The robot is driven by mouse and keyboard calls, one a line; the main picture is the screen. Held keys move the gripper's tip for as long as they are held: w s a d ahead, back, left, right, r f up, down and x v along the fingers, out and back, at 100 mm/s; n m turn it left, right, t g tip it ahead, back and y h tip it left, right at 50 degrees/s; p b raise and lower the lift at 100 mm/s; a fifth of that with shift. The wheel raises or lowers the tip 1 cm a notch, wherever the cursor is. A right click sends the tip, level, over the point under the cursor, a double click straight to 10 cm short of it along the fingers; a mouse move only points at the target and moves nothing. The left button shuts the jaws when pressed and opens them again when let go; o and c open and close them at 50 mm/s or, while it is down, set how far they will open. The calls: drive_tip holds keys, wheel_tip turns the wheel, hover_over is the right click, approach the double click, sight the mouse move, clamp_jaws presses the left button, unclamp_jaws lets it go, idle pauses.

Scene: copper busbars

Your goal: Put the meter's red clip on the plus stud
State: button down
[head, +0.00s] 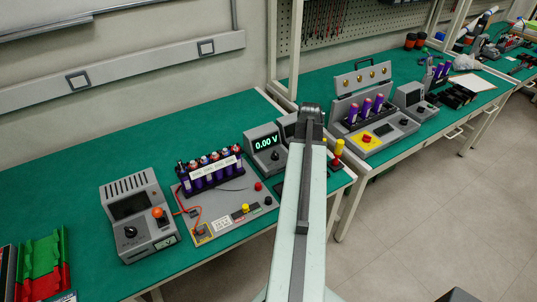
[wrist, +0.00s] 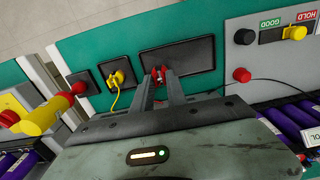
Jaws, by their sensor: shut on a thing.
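My gripper (wrist: 161,77) is shut on a small red piece that looks like the red clip (wrist: 161,74), seen between the fingertips in the wrist view. It is in front of a large black panel (wrist: 195,53); I cannot tell whether it touches it. A red stud (wrist: 242,75) and a black stud (wrist: 244,37) stand on the grey board to the right, apart from my gripper. The red stud (head: 258,186) also shows in the head view; no plus mark is readable. The meter (head: 264,141) reads 0.00 V. My arm hides the gripper in the head view.
Purple cells (head: 208,176) stand in a row behind the grey board (head: 228,213). A yellow clip with its cord (wrist: 118,80) lies on a small black pad. A yellow and red tool (wrist: 40,112) stands left of my gripper. Green mat (head: 80,200) is clear behind the left instrument.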

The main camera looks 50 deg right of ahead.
drive_tip(key=shift+w+d+m, duration=0.15)
drive_tip(key=shift+d+m, duration=0.1)
drive_tip(key=shift+m, duration=0.45)
drive_tip(key=w+a+r+n+p, duration=0.1)
drive_tip(key=w+a+r+p, duration=0.6)
drive_tip(key=w+r+p, duration=0.3)
drive_tip(key=w+a+r+n+p, duration=0.1)
drive_tip(key=w+a+r+p, duration=0.6)
drive_tip(key=w, duration=0.5)
drive_tip(key=shift+s+d+f+b, duration=0.1)
drive_tip(key=shift+d+f+b, duration=0.05)
drive_tip(key=shift+f+b, duration=1.45)
drive_tip(key=shift+d+f+b, duration=0.15)
drive_tip(key=shift+f+b, duration=1.4)
drive_tip(key=shift+f, duration=0.15)
drive_tip(key=shift+f, duration=0.15)
drive_tip(key=c, duration=1.3)
unclamp_jaws()
drive_tip(key=shift+b, duration=0.3)
drive_tip(key=shift+o, duration=0.2)
